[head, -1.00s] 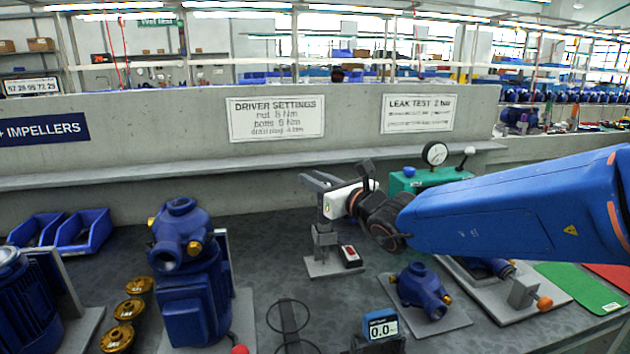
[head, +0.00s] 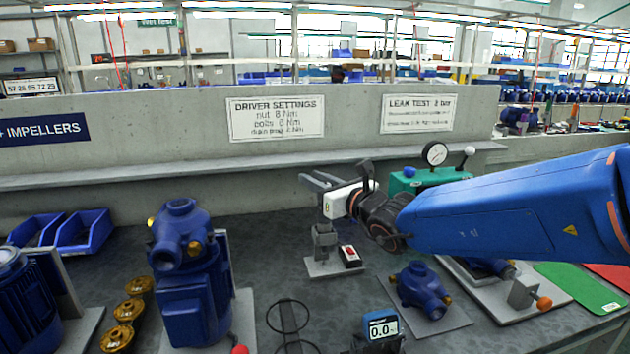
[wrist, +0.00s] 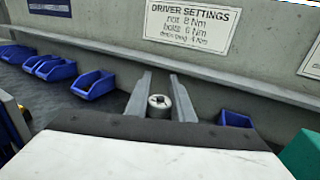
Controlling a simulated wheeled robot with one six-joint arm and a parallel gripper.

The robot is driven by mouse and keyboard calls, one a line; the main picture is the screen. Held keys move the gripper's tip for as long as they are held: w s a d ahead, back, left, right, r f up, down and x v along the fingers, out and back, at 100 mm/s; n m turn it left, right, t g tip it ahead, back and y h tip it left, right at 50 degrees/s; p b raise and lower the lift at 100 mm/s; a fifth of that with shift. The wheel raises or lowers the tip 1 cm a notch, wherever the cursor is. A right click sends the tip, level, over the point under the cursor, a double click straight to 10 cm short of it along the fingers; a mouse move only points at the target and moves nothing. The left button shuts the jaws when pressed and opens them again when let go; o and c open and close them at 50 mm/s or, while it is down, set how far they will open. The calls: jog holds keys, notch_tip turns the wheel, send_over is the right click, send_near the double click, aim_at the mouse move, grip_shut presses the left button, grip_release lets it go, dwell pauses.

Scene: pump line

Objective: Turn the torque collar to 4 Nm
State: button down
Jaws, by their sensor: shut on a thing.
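My gripper (head: 310,182) is above a small stand on the bench, its two grey fingers level. In the wrist view, the fingers (wrist: 160,95) are shut around a round grey-white top (wrist: 159,102). This looks like the torque collar of the upright driver (head: 324,240), which stands in a block on a grey base plate (head: 326,268). In the head view the fingers and white gripper body hide most of the collar. I cannot read any setting mark on it.
The driver settings sign (head: 276,117) hangs on the wall behind. A small red-and-white box (head: 349,256) sits beside the stand. A blue pump (head: 182,275) stands left, and a green test unit (head: 440,178) is behind my arm. A display reading 0.0 (head: 382,328) is in front.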

jog(key=c, duration=1.5)
grip_release()
jog(key=v, duration=1.7)
jog(key=shift+s, duration=0.25)
